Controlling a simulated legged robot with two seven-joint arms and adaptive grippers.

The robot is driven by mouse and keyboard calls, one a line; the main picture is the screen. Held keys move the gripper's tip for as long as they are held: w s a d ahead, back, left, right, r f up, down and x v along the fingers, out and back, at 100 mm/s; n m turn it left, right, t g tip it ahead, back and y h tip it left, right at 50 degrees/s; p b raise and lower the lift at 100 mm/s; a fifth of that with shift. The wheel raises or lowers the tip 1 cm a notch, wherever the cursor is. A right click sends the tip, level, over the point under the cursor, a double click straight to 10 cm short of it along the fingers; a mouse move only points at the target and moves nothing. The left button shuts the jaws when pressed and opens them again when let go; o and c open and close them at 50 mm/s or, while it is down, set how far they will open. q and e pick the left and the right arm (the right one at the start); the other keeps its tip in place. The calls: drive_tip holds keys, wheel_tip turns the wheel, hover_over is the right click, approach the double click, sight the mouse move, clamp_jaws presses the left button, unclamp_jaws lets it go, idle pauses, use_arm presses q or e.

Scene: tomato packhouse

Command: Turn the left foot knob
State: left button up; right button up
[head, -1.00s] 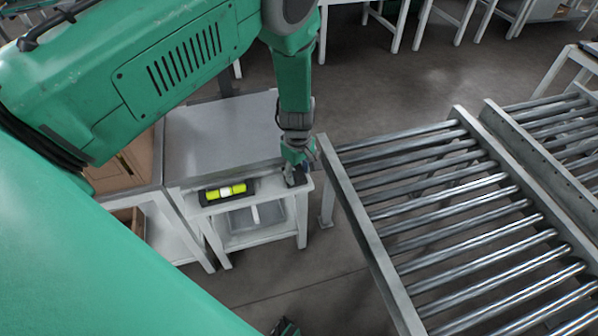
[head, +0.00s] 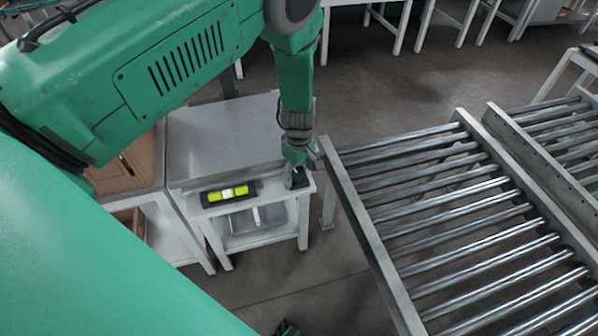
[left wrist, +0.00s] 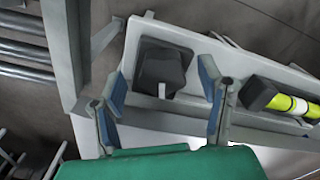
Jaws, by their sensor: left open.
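The left foot knob (left wrist: 162,66) is a black, blocky knob on a dark base. It sits at the end of a pale bench ledge; in the head view the dark knob (head: 298,179) shows just below my left gripper (head: 297,166). In the left wrist view my left gripper (left wrist: 163,82) is open, with one blue-padded finger on each side of the knob and gaps between pads and knob. I cannot tell how far down the fingers reach.
A black spirit level with a yellow-green vial (head: 228,193) lies on the ledge, left of the knob in the head view. A roller conveyor (head: 349,225) stands close on the right. A grey metal plate (head: 220,130) lies behind the ledge.

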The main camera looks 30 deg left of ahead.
sight(299, 173)
use_arm(q)
wheel_tip(299, 173, up, 12)
drive_tip(key=shift+f, duration=0.25)
